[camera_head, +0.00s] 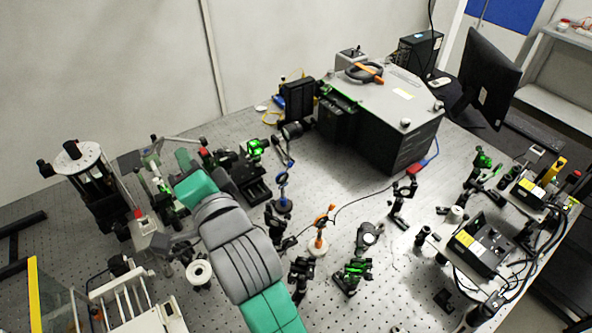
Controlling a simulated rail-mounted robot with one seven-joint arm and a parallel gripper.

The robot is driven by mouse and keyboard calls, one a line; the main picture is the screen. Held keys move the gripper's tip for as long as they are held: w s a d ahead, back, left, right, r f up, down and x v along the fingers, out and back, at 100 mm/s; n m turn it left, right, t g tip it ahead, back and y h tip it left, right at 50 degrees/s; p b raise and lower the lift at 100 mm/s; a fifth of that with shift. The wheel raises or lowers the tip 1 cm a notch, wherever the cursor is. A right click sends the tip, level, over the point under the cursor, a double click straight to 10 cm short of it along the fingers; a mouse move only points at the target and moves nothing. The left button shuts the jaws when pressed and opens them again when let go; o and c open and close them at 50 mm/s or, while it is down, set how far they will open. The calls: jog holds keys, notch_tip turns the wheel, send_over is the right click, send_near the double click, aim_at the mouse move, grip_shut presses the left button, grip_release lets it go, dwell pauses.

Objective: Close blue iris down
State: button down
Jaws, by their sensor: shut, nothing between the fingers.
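The blue iris (283,181) stands upright on a post near the middle of the bench, left of centre in the head view. It has a small blue ring and a blue base. Its lever and the size of its opening are too small to tell. My grey and green arm (240,252) reaches up from the bottom edge, to the left of the iris. I cannot make out my gripper or its fingers; the end of the arm is lost behind its own links and the dark optics mounts. No contact with the iris shows.
An orange iris (320,232) stands just right of and nearer than the blue one. Dark mounts crowd around both. A large grey instrument box (405,125) fills the back right. A black stage (254,180) stands left of the blue iris.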

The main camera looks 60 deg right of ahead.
jog(key=s+d+f+m+g+h, duration=0.2)
jog(key=s+d+f+m+g, duration=0.25)
jog(key=d+f+m, duration=0.6)
jog(key=m+g, duration=0.3)
jog(key=m, duration=0.2)
send_near(291, 166)
jog(key=s, duration=0.1)
jog(key=s+a+p, duration=0.1)
jog(key=s, duration=0.1)
jog(key=shift+d+f, duration=0.1)
jog(key=b+x, duration=0.1)
jog(key=x, duration=0.9)
jog(key=shift+b, duration=0.3)
jog(key=shift+w+a+n+h+b, duration=0.1)
jog(key=shift+a+n+h+b, duration=0.25)
jog(key=shift+n+b, duration=0.3)
jog(key=shift+w+a+r+b, duration=0.2)
jog(key=shift+a+r+b, duration=0.15)
jog(key=shift+r, duration=0.1)
jog(key=shift+w+a+r, duration=0.1)
jog(key=shift+a, duration=0.1)
jog(key=shift+w+a, duration=0.1)
jog(key=shift+a, duration=0.05)
